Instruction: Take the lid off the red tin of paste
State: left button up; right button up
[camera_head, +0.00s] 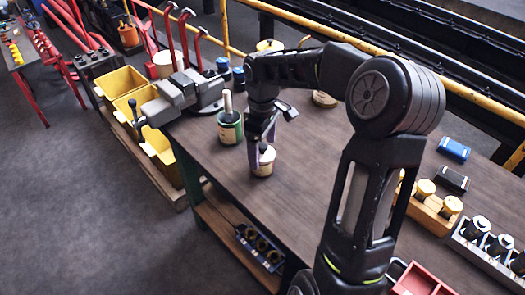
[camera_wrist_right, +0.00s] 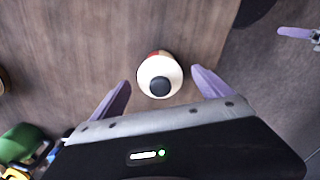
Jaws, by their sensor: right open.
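The tin of paste (camera_head: 263,168) stands upright near the table's front edge, pale in the head view. In the right wrist view its round cream lid (camera_wrist_right: 145,77) with a dark knob covers the top, and a strip of red side shows behind it. My right gripper (camera_head: 262,145) points down at the tin in the head view. In the right wrist view its purple fingers (camera_wrist_right: 160,88) are open, one on each side of the lid, with gaps. A purple finger of what looks like my left gripper (camera_wrist_right: 296,33) shows at the right edge, beyond the table.
A green tin (camera_head: 229,132) with a pale handle stands close by, left of the red tin. A grey vise (camera_head: 185,92) is behind it. Yellow bins (camera_head: 122,83) line the table's left end. Wooden and white holders (camera_head: 430,208) stand at the right. The table's middle is mostly clear.

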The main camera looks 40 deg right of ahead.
aim_at(262, 145)
jog(key=shift+c, duration=0.2)
jog(key=c, duration=1.4)
jog(key=shift+r, duration=0.15)
jog(key=shift+c, duration=0.2)
notch_tip(262, 145, up, 10)
jog(key=shift+f+b, duration=0.15)
jog(key=shift+b, duration=0.45)
